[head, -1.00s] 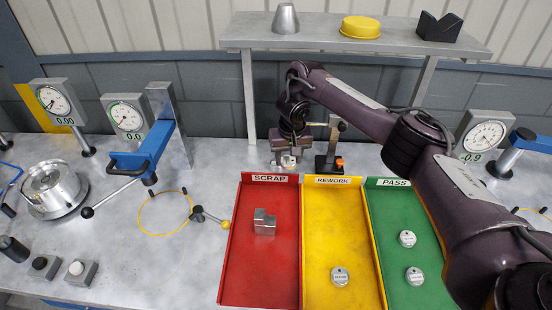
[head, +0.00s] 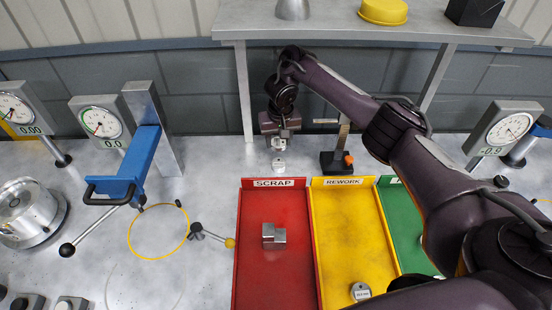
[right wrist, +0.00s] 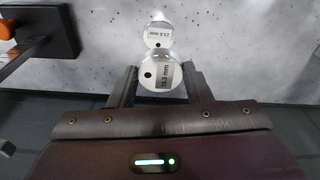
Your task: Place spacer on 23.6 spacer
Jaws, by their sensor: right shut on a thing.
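My right gripper (head: 280,139) is shut on a round silver spacer (right wrist: 163,76), whose label appears to read 16.3 mm in the right wrist view. The 23.6 mm spacer (head: 279,165) stands on the grey bench, below the gripper in the head view. It also shows in the right wrist view (right wrist: 158,34), just beyond the held spacer and partly covered by it. The head view shows a small gap between the held spacer and the 23.6 mm spacer. My left gripper is not in view.
A black stand with an orange knob (head: 348,159) is close right of the spacers. The red scrap tray (head: 270,205), yellow rework tray (head: 345,215) and green tray (head: 398,205) lie nearer. Bare bench lies left of the spacers.

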